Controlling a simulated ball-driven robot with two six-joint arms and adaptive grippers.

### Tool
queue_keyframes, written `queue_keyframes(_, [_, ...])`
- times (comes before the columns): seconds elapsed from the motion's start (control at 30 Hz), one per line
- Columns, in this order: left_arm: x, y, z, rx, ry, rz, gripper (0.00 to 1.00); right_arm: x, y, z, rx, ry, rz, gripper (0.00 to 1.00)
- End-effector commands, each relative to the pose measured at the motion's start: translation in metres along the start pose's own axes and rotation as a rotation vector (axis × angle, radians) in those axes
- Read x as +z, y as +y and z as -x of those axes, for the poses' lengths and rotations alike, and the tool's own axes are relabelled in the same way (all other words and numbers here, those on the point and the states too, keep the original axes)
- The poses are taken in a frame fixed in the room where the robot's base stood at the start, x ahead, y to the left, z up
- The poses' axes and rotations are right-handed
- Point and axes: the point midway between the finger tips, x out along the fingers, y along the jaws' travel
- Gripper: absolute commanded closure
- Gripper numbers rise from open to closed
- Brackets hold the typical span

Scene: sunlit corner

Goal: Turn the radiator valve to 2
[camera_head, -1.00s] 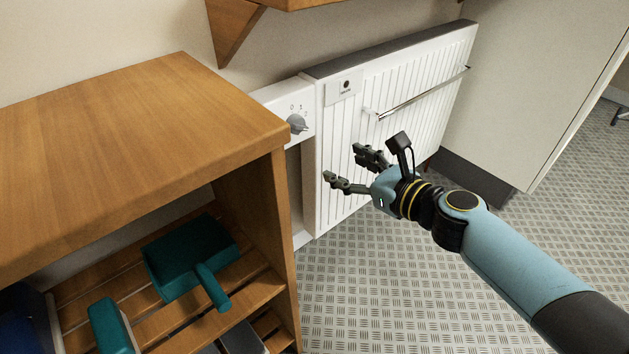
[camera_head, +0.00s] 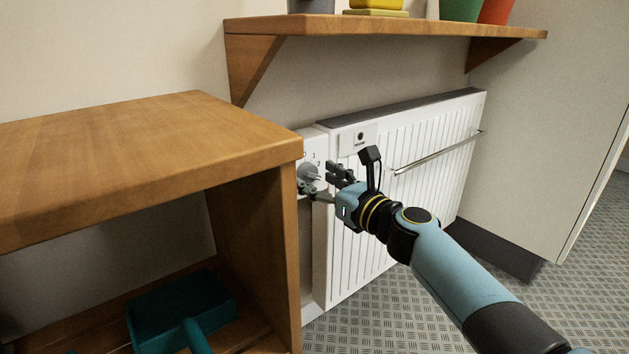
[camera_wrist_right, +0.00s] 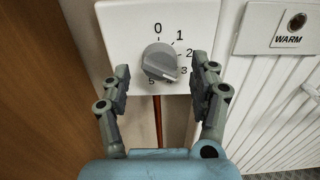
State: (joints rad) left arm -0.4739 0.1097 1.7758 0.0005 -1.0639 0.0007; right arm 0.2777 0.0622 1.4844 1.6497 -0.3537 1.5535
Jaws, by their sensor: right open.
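The radiator valve is a round grey knob (camera_wrist_right: 160,62) on a white plate (camera_wrist_right: 118,28) marked from 0 at the top clockwise through 1, 2, 3 and on to 5. A pale mark on the knob faces lower right, seemingly around 3 to 4; the exact setting is hard to tell. The knob also shows in the head view (camera_head: 309,171), partly behind a finger. My right gripper (camera_head: 320,179) is open, its fingers on either side of the knob in the right wrist view (camera_wrist_right: 162,75), with visible gaps. My left gripper is out of view.
A white radiator (camera_head: 400,165) with a rail (camera_head: 440,152) and a WARM indicator (camera_wrist_right: 291,28) is right of the valve. A wooden cabinet (camera_head: 130,150) stands close on the left, with a teal dustpan (camera_head: 175,305) inside. A wooden shelf (camera_head: 370,28) with pots is above.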

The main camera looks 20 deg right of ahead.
Motion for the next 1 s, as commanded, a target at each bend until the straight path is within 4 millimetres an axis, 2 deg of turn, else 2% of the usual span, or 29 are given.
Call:
queue_keyframes(0.17, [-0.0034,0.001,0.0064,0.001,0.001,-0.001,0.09,-0.0013,0.0004,-0.014,0.0,0.001,0.0,0.38])
queue_keyframes(0.43, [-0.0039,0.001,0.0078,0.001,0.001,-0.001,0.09,-0.0006,0.0003,-0.0154,0.0,0.001,0.0,0.38])
queue_keyframes(0.87, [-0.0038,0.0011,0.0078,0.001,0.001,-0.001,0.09,-0.0008,0.0001,-0.0151,0.0,0.001,0.0,0.93])
queue_keyframes(1.0, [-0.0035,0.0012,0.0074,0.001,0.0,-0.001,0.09,-0.001,0.0001,-0.015,0.0,0.001,0.005,0.94])
